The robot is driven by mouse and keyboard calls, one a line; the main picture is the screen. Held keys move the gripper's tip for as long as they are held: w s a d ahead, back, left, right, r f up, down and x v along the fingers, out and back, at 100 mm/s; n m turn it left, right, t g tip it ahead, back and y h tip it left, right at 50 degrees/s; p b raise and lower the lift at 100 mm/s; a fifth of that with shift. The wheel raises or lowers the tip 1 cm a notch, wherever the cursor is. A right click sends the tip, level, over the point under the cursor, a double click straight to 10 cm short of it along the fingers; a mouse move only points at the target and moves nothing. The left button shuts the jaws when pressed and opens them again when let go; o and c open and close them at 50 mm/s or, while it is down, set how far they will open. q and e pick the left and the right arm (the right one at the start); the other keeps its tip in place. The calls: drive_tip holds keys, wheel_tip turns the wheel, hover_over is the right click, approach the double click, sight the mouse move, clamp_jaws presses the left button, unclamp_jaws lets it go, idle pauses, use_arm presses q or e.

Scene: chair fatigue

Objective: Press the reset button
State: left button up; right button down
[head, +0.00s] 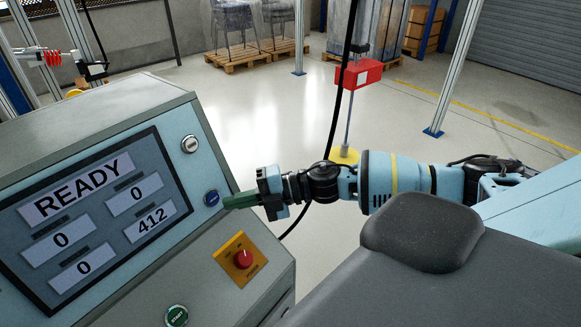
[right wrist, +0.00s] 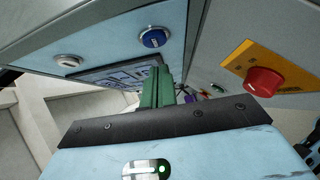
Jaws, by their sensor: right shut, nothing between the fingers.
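The control panel (head: 95,118) stands at the left in the head view. A round blue button (head: 211,197), its label too small to read, sits right of the screen; it also shows in the right wrist view (right wrist: 153,38). I take it as the reset button. My right gripper (head: 228,202) points left, its green fingers shut and empty, tips very close to the blue button's right side. In the right wrist view the shut fingers (right wrist: 158,88) reach toward the panel, below the blue button. I cannot tell whether they touch it. My left gripper is not in view.
The screen (head: 90,215) reads READY, with several number fields, one showing 412. A white button (head: 190,144) is above the blue one.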

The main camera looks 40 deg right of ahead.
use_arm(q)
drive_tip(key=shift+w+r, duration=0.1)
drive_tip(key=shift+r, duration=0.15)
use_arm(e)
drive_tip(key=v, duration=1)
drive_tip(key=shift+s, duration=0.1)
idle(0.6)
